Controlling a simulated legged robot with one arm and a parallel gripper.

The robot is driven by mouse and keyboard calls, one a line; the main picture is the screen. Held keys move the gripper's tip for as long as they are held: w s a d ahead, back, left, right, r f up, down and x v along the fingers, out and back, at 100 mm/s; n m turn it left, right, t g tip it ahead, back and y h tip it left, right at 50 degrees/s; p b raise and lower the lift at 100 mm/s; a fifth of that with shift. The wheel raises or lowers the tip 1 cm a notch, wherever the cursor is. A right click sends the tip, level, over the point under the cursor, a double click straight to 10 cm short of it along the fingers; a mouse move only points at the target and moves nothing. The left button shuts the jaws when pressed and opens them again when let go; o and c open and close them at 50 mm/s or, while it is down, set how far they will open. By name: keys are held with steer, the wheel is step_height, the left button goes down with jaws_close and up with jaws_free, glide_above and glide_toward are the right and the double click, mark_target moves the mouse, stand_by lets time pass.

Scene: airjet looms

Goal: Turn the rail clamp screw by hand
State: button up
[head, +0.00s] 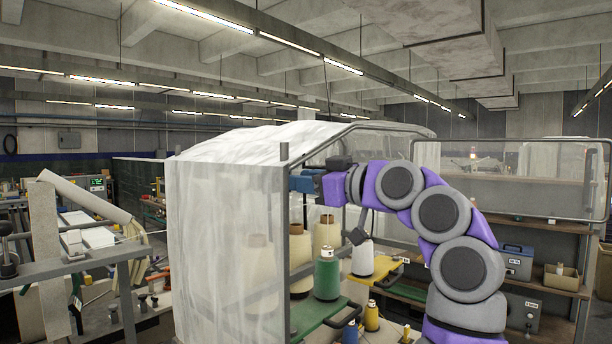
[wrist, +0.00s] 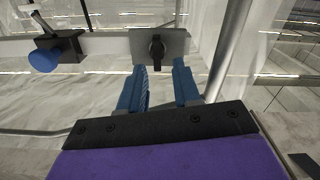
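A blue round knob (wrist: 66,54) on a black bracket (wrist: 44,55) is to the left, apart from my gripper. I cannot tell which of the two is the rail clamp screw. My gripper (wrist: 160,74) is open, with a gap between its blue fingers and nothing held. In the head view, my gripper (head: 303,181) is beside the top of the plastic-covered frame, and the screw cannot be made out there.
A pale rail (wrist: 100,45) runs behind the plate in the wrist view, and a grey tube (wrist: 228,48) rises close on the right. In the head view, a plastic sheet (head: 225,230) covers the frame's left side. Yarn cones (head: 327,275) stand below my arm.

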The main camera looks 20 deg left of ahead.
steer(key=shift+n, duration=0.5)
steer(key=shift+p+x, duration=0.55)
steer(key=shift+x, duration=0.4)
steer(key=shift+c, duration=0.2)
jaws_close()
steer(key=shift+f, duration=0.1)
steer(key=shift+b, duration=0.3)
